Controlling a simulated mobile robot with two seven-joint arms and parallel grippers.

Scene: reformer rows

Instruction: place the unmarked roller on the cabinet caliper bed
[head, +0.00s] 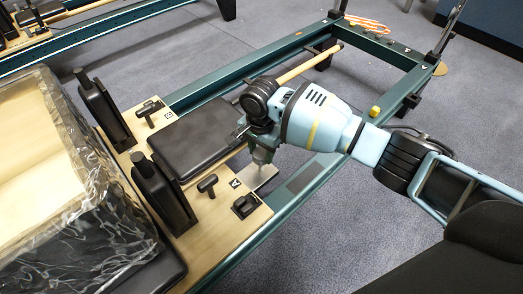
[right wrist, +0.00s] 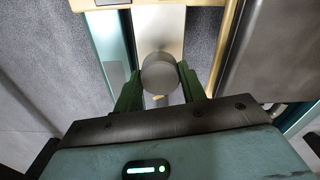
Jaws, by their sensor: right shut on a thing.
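My right gripper (head: 262,154) is low over the right end of the wooden board on the reformer carriage. In the right wrist view, its green fingers (right wrist: 158,88) are shut on a plain grey cylinder, seen end-on, which I take for the roller (right wrist: 160,72). A small orange-tan spot shows just below it; I cannot tell what it belongs to. A pale metal plate (head: 258,177) lies right below the gripper; it also shows in the right wrist view (right wrist: 160,28). I cannot tell whether roller and plate touch. No cabinet caliper bed is clearly identifiable. My left gripper is out of view.
The wooden board (head: 222,216) carries black shoulder blocks (head: 163,195), knobs and letter tags. A black pad (head: 193,138) lies beside the gripper. A plastic-wrapped box (head: 75,185) stands at left. The green frame rail (head: 310,178) runs alongside; grey floor (head: 330,225) beyond it is clear.

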